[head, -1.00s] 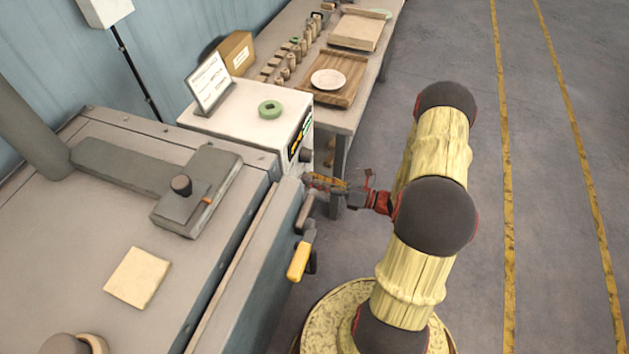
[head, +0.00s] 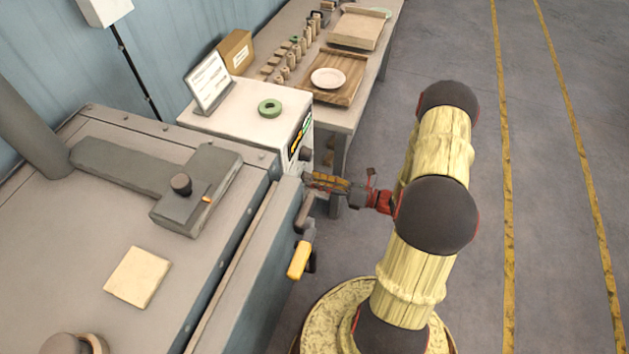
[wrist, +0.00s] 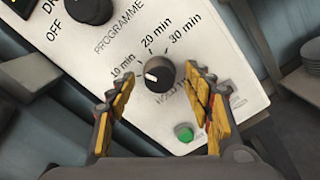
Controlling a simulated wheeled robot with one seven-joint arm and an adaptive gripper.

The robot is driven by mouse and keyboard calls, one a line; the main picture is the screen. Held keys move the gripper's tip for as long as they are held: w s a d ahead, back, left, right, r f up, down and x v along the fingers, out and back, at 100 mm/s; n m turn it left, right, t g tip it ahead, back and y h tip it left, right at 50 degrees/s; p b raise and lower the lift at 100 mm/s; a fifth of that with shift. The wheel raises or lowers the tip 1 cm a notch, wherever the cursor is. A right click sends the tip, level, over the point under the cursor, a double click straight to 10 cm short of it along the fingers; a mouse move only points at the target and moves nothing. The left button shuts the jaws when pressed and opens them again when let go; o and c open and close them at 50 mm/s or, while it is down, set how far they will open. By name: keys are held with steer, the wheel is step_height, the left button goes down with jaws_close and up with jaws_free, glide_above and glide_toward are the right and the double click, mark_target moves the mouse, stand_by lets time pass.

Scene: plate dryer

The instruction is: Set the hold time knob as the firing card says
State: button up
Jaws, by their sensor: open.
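The hold time knob (wrist: 160,75) is a small black dial on the white panel (wrist: 215,60) in the wrist view. Labels 10 min, 20 min and 30 min arc around it. Its white mark points left, toward the 10 min side. My gripper (wrist: 162,85) is open, one finger to each side of the knob; I cannot tell whether either touches it. In the head view my gripper (head: 310,180) is at the front of the white control box (head: 235,110). The propped white card (head: 209,82) stands on that box; its text is too small to read.
A larger programme knob (wrist: 90,8) sits up-left on the panel, with a green button (wrist: 184,132) below the hold time knob. In the head view, a yellow-handled lever (head: 300,260) is close below my gripper. A green ring (head: 270,108) lies on the box.

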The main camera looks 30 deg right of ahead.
steer(key=v, duration=1.1)
steer(key=shift+s+d, duration=0.2)
